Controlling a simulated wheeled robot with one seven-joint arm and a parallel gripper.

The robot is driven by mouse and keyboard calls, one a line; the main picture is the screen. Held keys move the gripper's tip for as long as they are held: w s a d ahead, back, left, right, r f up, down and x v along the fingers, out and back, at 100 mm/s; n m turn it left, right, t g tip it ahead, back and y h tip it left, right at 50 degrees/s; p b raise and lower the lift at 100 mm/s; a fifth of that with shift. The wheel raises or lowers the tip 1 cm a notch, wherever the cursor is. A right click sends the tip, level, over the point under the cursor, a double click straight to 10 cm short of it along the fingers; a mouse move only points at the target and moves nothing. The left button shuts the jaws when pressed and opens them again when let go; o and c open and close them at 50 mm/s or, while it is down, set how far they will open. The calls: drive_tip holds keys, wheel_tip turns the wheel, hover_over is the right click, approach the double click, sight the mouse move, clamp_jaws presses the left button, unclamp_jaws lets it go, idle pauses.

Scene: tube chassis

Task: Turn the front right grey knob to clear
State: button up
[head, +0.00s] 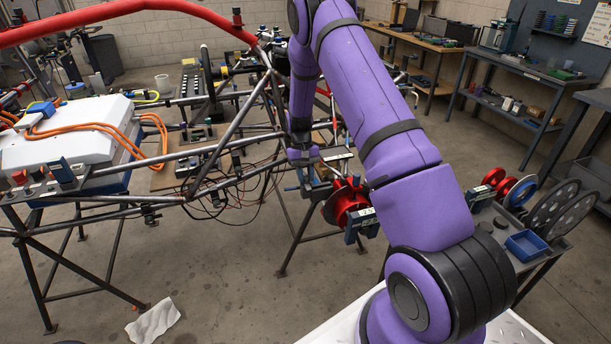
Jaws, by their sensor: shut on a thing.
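My purple arm reaches over the right end of the tube chassis (228,137), and its forearm points down there. My gripper (311,183) is at the end of it, small and partly blended with the parts around it. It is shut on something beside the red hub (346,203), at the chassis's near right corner. The held thing sits where the front right grey knob would be, but the knob is hidden and its setting cannot be read. A small readout box (360,225) hangs below the red hub, and a pale display strip (338,156) is above it.
A white box (66,133) with orange cables sits on the left of the frame. Loose wires hang under the chassis. A cart with discs and a blue tray (527,245) stands to the right. A white cloth (154,321) lies on the floor. Workbenches line the back right.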

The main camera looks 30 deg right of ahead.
drive_tip(key=o, duration=0.9)
drive_tip(key=shift+r, duration=0.1)
drive_tip(key=v, duration=1)
drive_tip(key=shift+w+r, duration=0.15)
drive_tip(key=shift+r, duration=0.15)
